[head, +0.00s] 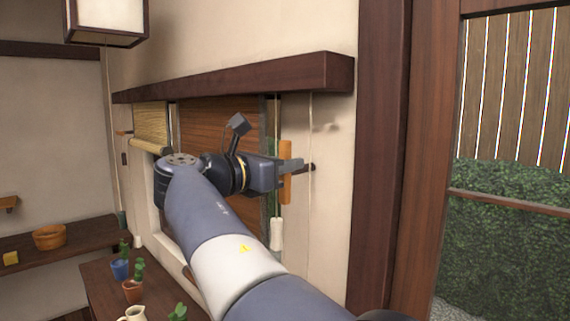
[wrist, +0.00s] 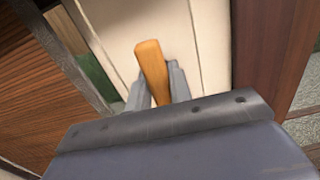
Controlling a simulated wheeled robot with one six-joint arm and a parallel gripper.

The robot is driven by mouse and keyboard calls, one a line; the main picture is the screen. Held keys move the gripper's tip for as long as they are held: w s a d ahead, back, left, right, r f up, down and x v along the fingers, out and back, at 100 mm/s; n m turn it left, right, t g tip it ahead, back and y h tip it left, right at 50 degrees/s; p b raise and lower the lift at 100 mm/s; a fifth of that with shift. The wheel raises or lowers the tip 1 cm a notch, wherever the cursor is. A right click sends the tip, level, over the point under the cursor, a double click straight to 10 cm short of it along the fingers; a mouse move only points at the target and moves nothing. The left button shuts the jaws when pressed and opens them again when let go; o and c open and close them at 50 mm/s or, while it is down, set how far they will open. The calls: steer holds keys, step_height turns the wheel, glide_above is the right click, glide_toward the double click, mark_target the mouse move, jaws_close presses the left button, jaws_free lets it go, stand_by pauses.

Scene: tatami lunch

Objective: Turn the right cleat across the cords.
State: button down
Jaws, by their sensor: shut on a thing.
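The right cleat (head: 286,180) is an orange wooden bar, standing upright in the head view at the wall right of the brown panel. My gripper (head: 291,165) is shut on it near its middle. In the wrist view the cleat (wrist: 152,65) lies between the two grey fingers (wrist: 157,85), slightly tilted. A thin pale cord (head: 309,130) hangs just right of the cleat. A white tassel (head: 277,234) hangs below it on the left. A dark peg (head: 309,167) shows behind the fingers. The cleat's mount is hidden.
A dark wooden rail (head: 240,78) runs above the windows. A rolled straw blind (head: 150,125) hangs at the left. Potted cacti (head: 132,290) and a cream jug (head: 134,313) stand on a low shelf below my arm. A dark post (head: 378,160) rises at the right.

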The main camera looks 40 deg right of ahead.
steer(key=m, duration=0.4)
steer(key=shift+s+f, duration=0.1)
steer(key=shift+s, duration=0.25)
steer(key=shift+s+d+f+m+b, duration=0.1)
steer(key=shift+s+f+m+b, duration=0.15)
steer(key=shift+m+b, duration=1.5)
steer(key=shift+s+f+m+b, duration=0.1)
steer(key=shift+f+m+b, duration=0.4)
steer(key=shift+m, duration=2.3)
steer(key=shift+s+d+f+m+b, duration=0.1)
steer(key=shift+s+f+m+b, duration=0.1)
steer(key=shift+m+b, duration=1.6)
steer(key=shift+r+m+p, duration=0.1)
steer(key=shift+m+p, duration=0.35)
steer(key=shift+m, duration=0.2)
steer(key=c, duration=1.3)
jaws_free()
